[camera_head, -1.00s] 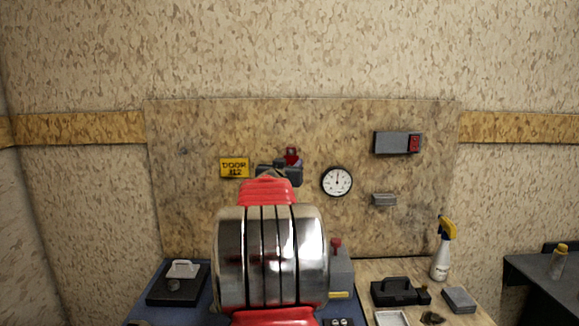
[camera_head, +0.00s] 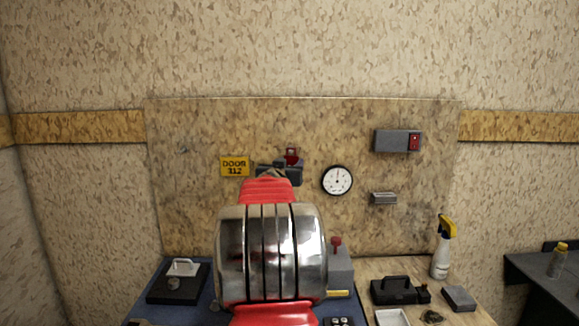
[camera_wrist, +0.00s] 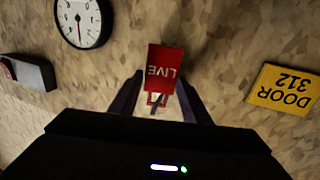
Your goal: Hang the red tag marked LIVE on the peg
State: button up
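The red tag marked LIVE (camera_wrist: 165,68) is in front of the board in the wrist view, its lettering upside down there. At its lower end in that view is a small loop-like frame with a short grey piece by it, perhaps the peg; whether the loop is around it is unclear. My gripper (camera_wrist: 160,84) has its dark fingers apart, one on each side of the tag. The tips are close to the tag's edges; any contact is unclear. In the head view, red of the tag (camera_head: 292,154) shows just above my gripper (camera_head: 279,171); my arm hides what is below.
The yellow DOOR 312 sign (camera_head: 235,166) and the round gauge (camera_head: 337,180) flank my gripper on the board. A grey switch box (camera_head: 390,140) and small ledge (camera_head: 384,198) are at right. Below, a spray bottle (camera_head: 442,248) and black case (camera_head: 395,290) stand on the bench.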

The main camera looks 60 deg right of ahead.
jog(key=o, duration=0.4)
jog(key=shift+a, duration=0.1)
jog(key=v, duration=1.3)
jog(key=shift+s+a, duration=0.1)
jog(key=shift+a, duration=0.2)
dwell(0.5)
